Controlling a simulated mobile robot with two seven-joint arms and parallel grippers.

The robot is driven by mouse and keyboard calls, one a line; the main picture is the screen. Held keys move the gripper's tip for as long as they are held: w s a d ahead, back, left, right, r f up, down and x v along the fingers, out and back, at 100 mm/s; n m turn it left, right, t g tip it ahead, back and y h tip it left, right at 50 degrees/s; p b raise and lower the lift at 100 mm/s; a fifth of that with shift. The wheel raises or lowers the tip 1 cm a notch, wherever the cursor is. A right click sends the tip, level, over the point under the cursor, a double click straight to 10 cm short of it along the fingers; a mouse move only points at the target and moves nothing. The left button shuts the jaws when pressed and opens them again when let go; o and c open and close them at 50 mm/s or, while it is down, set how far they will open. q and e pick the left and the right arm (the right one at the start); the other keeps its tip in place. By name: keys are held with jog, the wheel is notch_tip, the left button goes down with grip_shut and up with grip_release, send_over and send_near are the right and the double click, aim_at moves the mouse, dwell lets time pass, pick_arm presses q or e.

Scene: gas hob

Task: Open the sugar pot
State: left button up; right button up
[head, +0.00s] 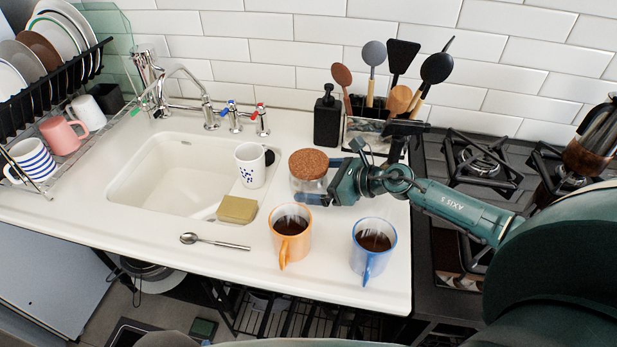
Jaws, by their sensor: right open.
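The sugar pot (308,186) is a small glass jar with a round cork lid (307,164), standing upright on the white counter right of the sink. The lid sits on the jar. My right gripper (322,184) is at the jar's right side, with its open fingers reaching along the jar below the lid; whether they touch the glass I cannot tell. The gripper hides the jar's right part. My left gripper is not in view.
An orange mug (291,236) and a blue mug (374,250) of dark drink stand in front. A spoon (214,242), a sponge (237,210) and a white cup (251,166) are to the left. A black dispenser (328,121) and utensil holder (364,133) stand behind. The hob is right.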

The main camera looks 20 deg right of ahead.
aim_at(316, 162)
jog(key=shift+w+a+f, duration=0.2)
jog(key=shift+w+a, duration=0.05)
jog(key=shift+w, duration=0.05)
jog(key=shift+c, duration=0.2)
jog(key=c, duration=1)
jog(key=shift+r, duration=0.1)
jog(key=shift+c, duration=1)
notch_tip(316, 162, up, 9)
jog(key=p, duration=0.2)
jog(key=shift+p, duration=0.4)
jog(key=shift+r, duration=0.55)
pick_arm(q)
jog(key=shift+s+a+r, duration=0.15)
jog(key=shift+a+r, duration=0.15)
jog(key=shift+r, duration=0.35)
